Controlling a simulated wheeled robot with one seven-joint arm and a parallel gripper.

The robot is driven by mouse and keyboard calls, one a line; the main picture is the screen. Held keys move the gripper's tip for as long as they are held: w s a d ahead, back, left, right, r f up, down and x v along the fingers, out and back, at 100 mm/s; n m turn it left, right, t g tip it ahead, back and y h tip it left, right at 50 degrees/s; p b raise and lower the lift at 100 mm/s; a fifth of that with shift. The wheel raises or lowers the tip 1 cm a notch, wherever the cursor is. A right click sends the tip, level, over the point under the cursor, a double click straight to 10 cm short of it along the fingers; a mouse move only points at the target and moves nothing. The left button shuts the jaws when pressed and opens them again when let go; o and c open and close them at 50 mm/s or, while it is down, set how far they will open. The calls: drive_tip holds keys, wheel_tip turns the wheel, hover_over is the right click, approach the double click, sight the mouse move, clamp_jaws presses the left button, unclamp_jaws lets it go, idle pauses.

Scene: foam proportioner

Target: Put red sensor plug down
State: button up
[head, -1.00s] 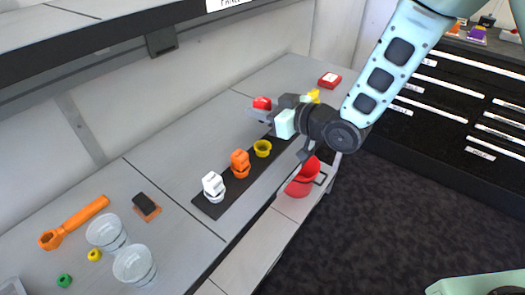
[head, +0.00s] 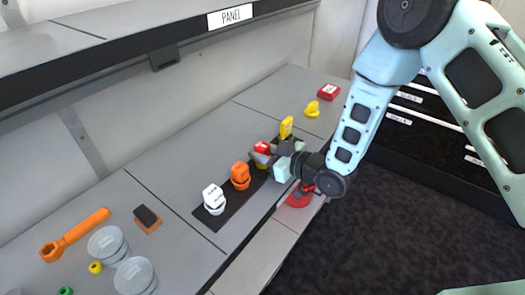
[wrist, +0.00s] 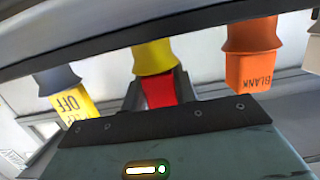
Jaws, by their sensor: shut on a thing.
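My gripper (head: 266,155) is shut on the red sensor plug (head: 261,147), over the dark socket strip (head: 231,207). A yellow socket (head: 261,166) shows partly below the plug, mostly hidden by the gripper. In the wrist view the red plug (wrist: 160,91) is between dark fingers and meets the yellow socket (wrist: 154,57). I cannot tell how far it sits in. An orange plug (head: 240,173) and a white plug (head: 213,197) stand on the strip to the left. A yellow plug (head: 286,127) stands farther back; its "OFF" label (wrist: 74,103) shows in the wrist view.
A red bucket-like thing (head: 299,199) is below the bench edge under my gripper. A yellow piece (head: 312,108) and a red box (head: 328,92) lie at the back. An orange wrench (head: 75,236), clear cups (head: 135,276) and a dark block (head: 146,216) lie at left.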

drive_tip(key=shift+f, duration=0.15)
drive_tip(key=o, duration=1)
drive_tip(key=shift+c, duration=0.2)
drive_tip(key=shift+d, duration=0.1)
